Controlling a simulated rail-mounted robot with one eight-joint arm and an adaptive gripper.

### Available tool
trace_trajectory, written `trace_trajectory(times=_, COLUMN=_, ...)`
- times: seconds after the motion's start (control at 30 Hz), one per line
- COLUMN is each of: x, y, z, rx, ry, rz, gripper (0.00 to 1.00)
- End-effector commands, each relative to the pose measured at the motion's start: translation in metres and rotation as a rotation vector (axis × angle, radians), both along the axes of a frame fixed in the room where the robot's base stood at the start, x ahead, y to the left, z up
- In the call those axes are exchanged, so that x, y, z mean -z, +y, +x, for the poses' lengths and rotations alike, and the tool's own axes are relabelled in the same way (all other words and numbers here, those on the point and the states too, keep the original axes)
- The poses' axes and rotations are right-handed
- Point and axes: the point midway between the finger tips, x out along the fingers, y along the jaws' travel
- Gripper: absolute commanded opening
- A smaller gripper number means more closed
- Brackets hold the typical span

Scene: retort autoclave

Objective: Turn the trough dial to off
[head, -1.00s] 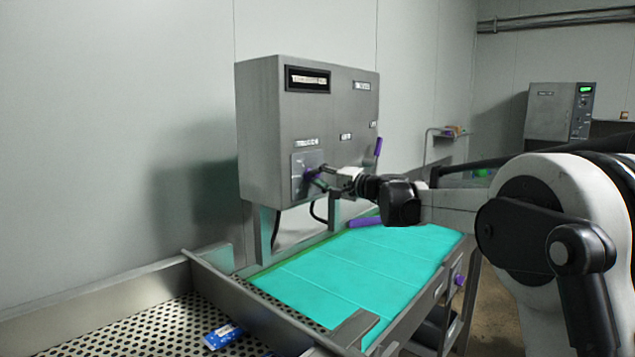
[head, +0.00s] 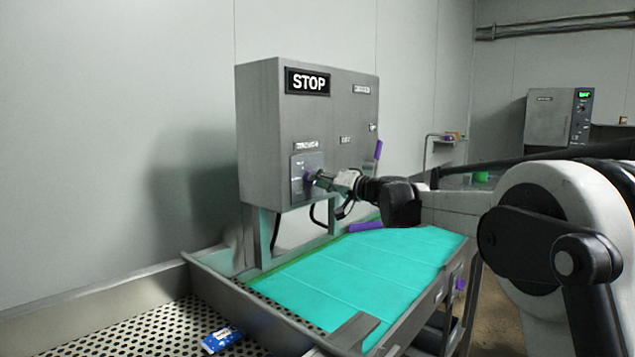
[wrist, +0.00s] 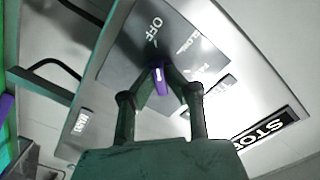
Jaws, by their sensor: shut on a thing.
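The trough dial (wrist: 160,82) is a small purple knob with a pale mark, on a grey plate (head: 298,188) at the lower front of the grey control box (head: 262,130). My gripper (head: 316,178) reaches it from the right. In the wrist view both fingers of my gripper (wrist: 159,74) are closed on the dial from either side. The word OFF (wrist: 155,28) is printed on the plate above the dial in that view, and other lettering sits to its right. The box's display (head: 308,81) reads STOP. Fine detail of the dial is hidden by the fingers.
A purple lever (head: 378,150) stands at the box's right side. Another purple bar (head: 366,226) lies above the turquoise surface (head: 350,265) below. A perforated metal tray (head: 150,335) with a blue packet (head: 221,340) is at front left.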

Motion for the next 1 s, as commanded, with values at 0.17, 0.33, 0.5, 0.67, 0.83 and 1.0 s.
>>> trace_trajectory(times=0.17, x=0.001, y=0.0, z=0.0, rx=-0.001, ry=-0.005, rz=-0.005, gripper=0.0)
trace_trajectory(times=0.33, x=0.001, y=0.0, z=0.0, rx=-0.001, ry=-0.005, rz=-0.005, gripper=0.0)
trace_trajectory(times=0.5, x=0.001, y=0.0, z=0.0, rx=-0.001, ry=-0.004, rz=-0.004, gripper=0.26)
trace_trajectory(times=0.67, x=0.0, y=0.0, z=0.0, rx=-0.001, ry=-0.004, rz=-0.004, gripper=0.3)
trace_trajectory(times=0.83, x=0.0, y=-0.002, z=-0.001, rx=0.001, ry=-0.004, rz=-0.004, gripper=0.3)
trace_trajectory(times=1.0, x=0.0, y=-0.016, z=-0.011, rx=0.002, ry=-0.004, rz=-0.004, gripper=0.3)
